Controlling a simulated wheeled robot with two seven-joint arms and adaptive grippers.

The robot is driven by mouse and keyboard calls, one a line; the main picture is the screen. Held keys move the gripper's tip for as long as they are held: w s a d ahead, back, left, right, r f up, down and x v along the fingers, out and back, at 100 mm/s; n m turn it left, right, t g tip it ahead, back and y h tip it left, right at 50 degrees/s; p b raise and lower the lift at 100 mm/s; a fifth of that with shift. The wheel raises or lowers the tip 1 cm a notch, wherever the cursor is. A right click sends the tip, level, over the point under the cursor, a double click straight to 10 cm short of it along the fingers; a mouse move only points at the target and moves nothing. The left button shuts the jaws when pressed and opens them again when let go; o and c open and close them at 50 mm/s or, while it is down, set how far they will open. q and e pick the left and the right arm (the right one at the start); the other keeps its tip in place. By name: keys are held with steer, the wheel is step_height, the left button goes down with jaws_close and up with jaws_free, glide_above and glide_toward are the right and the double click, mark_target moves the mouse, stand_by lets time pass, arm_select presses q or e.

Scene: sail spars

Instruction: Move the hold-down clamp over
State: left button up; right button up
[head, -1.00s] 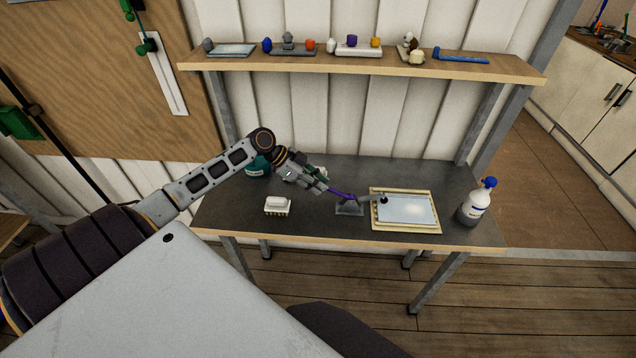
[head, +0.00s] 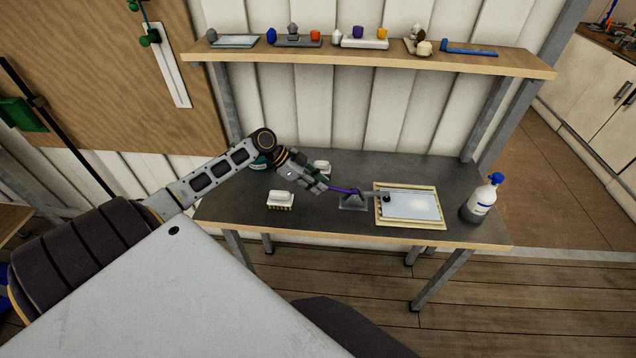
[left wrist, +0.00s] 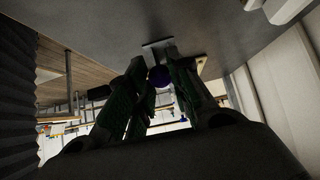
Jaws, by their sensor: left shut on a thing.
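The hold-down clamp (head: 353,203) stands on the dark table, with a grey base and a purple handle (head: 342,190) reaching left. Its grey arm reaches right, and its dark tip is over the left part of a pale panel (head: 412,206) in a cream frame. My left gripper (head: 325,187) is shut on the purple handle, coming from the left. In the left wrist view the round purple handle end (left wrist: 158,77) sits between the green fingers, with the grey base (left wrist: 157,47) beyond. My right gripper is not in view.
A white brush (head: 281,199) lies left of the clamp, and another white item (head: 321,167) lies behind the gripper. A white bottle with a blue cap (head: 482,197) stands at the table's right. A shelf (head: 400,62) with several small things hangs above the table.

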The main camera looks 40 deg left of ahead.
arm_select(q)
steer(key=shift+s+a+f+b, duration=0.15)
steer(key=shift+f+b, duration=0.35)
steer(key=shift+f, duration=0.55)
steer(key=o, duration=0.9)
steer(key=shift+a+r, duration=0.15)
steer(key=shift+r, duration=0.05)
steer(key=shift+v, duration=5.8)
steer(key=shift+s, duration=0.1)
steer(key=shift+f, duration=0.1)
